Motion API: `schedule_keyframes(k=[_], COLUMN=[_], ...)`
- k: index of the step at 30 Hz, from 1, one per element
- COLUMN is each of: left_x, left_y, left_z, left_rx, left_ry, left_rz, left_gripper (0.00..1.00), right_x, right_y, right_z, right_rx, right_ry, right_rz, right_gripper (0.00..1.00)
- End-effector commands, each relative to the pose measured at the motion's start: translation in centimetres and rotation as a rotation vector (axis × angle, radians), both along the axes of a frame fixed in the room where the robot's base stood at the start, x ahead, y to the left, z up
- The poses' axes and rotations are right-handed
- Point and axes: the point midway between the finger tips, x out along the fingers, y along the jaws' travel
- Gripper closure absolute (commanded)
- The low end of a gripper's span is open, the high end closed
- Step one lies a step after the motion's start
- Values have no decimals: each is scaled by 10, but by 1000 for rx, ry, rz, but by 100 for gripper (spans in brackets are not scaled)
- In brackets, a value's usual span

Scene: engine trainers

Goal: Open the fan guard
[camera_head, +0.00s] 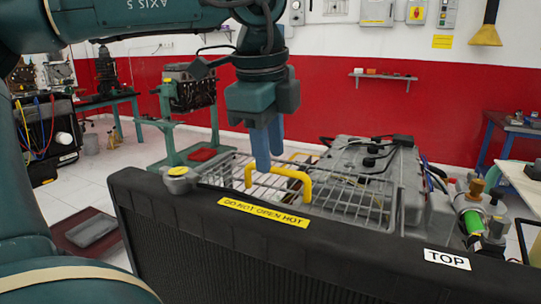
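The fan guard (342,203) is a silver wire grid lying behind the black radiator (150,215), in front of the grey engine (365,158). A yellow handle (293,174) stands up at the guard's left part; a second yellow bar shows just behind it. My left gripper (266,165) points down from above with its blue fingers at the left part of the handle. The fingers overlap in this view, so their gap and any contact with the handle cannot be made out. My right gripper is not in view.
The radiator carries a yellow "DO NOT OPEN HOT" label (263,213) and a cap (178,172). Green and brass parts (472,212) crowd the engine's right. Another engine on a green stand (190,90) stands back left.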

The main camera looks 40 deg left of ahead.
Motion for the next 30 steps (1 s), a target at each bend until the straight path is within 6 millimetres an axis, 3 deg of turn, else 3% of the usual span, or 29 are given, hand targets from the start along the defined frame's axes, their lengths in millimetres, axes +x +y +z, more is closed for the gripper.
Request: schedule_keyframes(k=[5, 14, 26, 30], left_x=[2, 3, 3, 3], left_y=[1, 1, 1, 1], left_z=[-13, -15, -15, -14], left_rx=[-1, 0, 0, 0], left_ry=[0, -1, -1, -1], left_rz=[-1, 0, 0, 0], left_gripper=[67, 67, 100, 100], right_x=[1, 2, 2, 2], right_y=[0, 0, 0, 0], right_z=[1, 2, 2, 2], right_rx=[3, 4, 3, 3], right_ry=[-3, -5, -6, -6], right_rz=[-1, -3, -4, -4], right_gripper=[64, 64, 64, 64])
